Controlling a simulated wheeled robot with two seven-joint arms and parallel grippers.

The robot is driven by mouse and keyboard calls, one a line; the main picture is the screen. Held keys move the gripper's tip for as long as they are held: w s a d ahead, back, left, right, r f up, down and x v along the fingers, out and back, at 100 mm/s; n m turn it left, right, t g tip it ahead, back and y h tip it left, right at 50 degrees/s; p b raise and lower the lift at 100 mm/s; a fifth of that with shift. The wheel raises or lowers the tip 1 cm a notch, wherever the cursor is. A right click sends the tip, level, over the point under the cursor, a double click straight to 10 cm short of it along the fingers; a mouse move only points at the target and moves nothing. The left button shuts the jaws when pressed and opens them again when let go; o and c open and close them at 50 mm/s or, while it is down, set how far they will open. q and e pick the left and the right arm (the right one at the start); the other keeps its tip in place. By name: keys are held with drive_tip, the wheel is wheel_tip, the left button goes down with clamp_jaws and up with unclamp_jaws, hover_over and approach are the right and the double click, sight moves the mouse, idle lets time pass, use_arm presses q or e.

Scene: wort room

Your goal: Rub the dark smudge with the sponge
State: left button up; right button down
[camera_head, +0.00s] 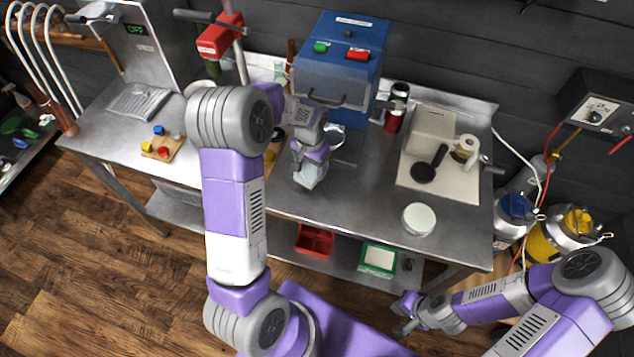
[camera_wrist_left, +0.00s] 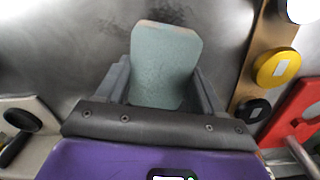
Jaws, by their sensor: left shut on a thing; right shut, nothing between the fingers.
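My left gripper (camera_head: 311,160) is shut on a pale grey-green sponge (camera_head: 311,176) over the middle of the steel table. In the left wrist view the sponge (camera_wrist_left: 165,62) stands out between the two fingers (camera_wrist_left: 162,88). The dark smudge (camera_wrist_left: 172,14) shows as blotchy marks on the steel just past the sponge's far end and to its left; part may be hidden under the sponge. I cannot tell whether the sponge touches the steel. I cannot make out the smudge in the head view. My right gripper (camera_head: 405,313) is shut and empty, low in front of the table.
A wooden board with a yellow disc (camera_wrist_left: 277,67) lies beside the sponge. A blue machine (camera_head: 342,65) stands behind. A pale board (camera_head: 455,182) with a dark paddle lies right, with a round white-lidded tub (camera_head: 419,219) near the front edge. Steel between is clear.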

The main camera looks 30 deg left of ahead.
use_arm(q)
drive_tip(key=shift+s+r, duration=0.1)
drive_tip(key=shift+r, duration=0.6)
wheel_tip(320, 180, up, 2)
drive_tip(key=shift+r+p, duration=0.1)
drive_tip(key=shift+p, duration=1)
drive_tip(key=shift+r+p, duration=0.6)
drive_tip(key=shift+r, duration=0.25)
